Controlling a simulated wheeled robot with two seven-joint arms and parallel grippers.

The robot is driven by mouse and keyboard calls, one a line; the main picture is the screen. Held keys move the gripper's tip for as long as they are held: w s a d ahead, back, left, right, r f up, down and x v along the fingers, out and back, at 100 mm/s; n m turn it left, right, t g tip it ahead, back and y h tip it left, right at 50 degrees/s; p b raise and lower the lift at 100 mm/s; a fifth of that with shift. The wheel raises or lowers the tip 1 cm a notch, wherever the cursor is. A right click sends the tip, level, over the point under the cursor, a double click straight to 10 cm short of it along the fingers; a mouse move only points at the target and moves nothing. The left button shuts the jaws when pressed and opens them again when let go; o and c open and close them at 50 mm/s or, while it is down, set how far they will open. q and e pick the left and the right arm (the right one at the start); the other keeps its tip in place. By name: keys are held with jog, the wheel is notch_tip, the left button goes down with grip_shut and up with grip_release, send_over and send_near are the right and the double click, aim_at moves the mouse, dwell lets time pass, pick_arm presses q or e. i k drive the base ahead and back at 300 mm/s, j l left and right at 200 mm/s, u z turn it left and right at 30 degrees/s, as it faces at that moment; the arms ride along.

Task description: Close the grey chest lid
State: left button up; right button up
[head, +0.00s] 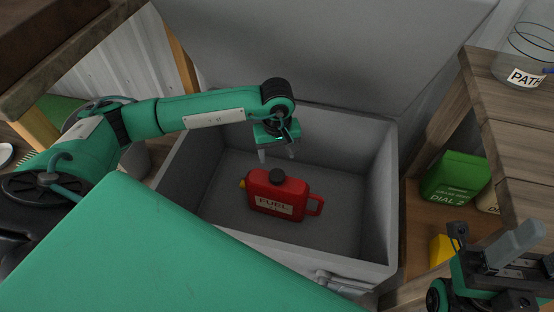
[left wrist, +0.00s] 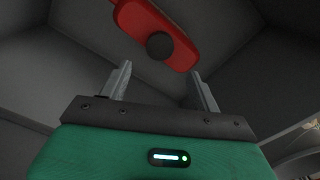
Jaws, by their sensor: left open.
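The grey chest (head: 382,190) stands open in front of me in the head view. Its grey lid (head: 300,50) is raised and leans back behind the box. My left gripper (head: 277,155) hangs over the chest opening, above and behind the can, open and empty. In the left wrist view the red can (left wrist: 160,25) shows beyond the open fingers, apart from them. My right gripper (head: 510,255) is at the lower right, outside the chest; its jaw state is unclear.
A wooden bench (head: 515,110) with a glass jar (head: 525,70) stands on the right. A green box (head: 456,177) and a yellow item (head: 441,249) sit on the shelf below. A wooden surface (head: 60,40) is at the upper left.

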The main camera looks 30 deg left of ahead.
aim_at(379, 57)
jog(key=k+l, duration=0.8)
jog(key=l, duration=0.1)
